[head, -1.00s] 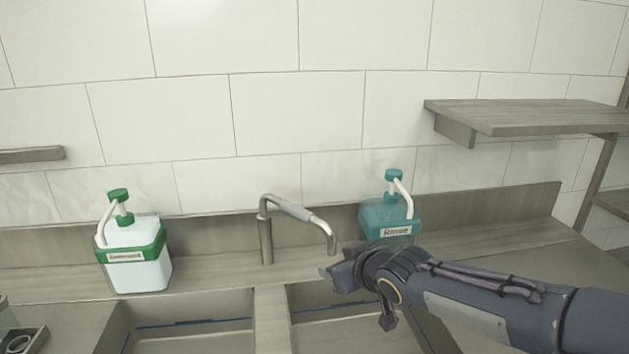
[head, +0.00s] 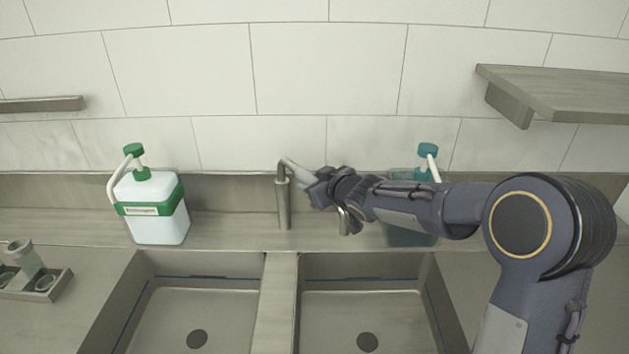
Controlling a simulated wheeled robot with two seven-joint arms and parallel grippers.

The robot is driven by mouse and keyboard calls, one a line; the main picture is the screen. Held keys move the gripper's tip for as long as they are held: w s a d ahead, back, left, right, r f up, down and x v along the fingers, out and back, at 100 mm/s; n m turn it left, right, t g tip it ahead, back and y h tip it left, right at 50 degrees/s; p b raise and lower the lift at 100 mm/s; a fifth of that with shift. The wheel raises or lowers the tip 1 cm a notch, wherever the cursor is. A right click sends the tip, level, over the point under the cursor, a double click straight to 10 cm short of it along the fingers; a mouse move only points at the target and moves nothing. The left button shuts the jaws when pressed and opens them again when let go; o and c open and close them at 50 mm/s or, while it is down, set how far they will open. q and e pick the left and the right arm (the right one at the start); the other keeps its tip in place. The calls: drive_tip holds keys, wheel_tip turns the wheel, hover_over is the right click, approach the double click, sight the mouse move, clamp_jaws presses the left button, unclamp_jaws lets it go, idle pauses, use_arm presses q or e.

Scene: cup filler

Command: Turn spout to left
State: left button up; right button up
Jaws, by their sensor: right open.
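The metal spout (head: 301,177) rises from its post (head: 283,205) behind the divider between the two sinks. It points to the right, over the back of the right sink, and its bent tip shows just below my wrist. My right gripper (head: 315,189) is at the spout's arm, its fingers over or beside the grey sleeve. The gripper is open; the fingers hide part of the spout, and I cannot tell whether they touch it. My left gripper is not in view.
The left sink (head: 200,305) and right sink (head: 365,300) are empty. A white and green bottle (head: 152,210) stands left of the spout. A teal bottle (head: 405,236) is partly behind my right arm. A small holder (head: 62,284) sits far left. A shelf (head: 570,92) juts out upper right.

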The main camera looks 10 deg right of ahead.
drive_tip(key=shift+w+a+f, duration=0.1)
drive_tip(key=shift+w+f, duration=0.05)
drive_tip(key=shift+w, duration=0.15)
clamp_jaws()
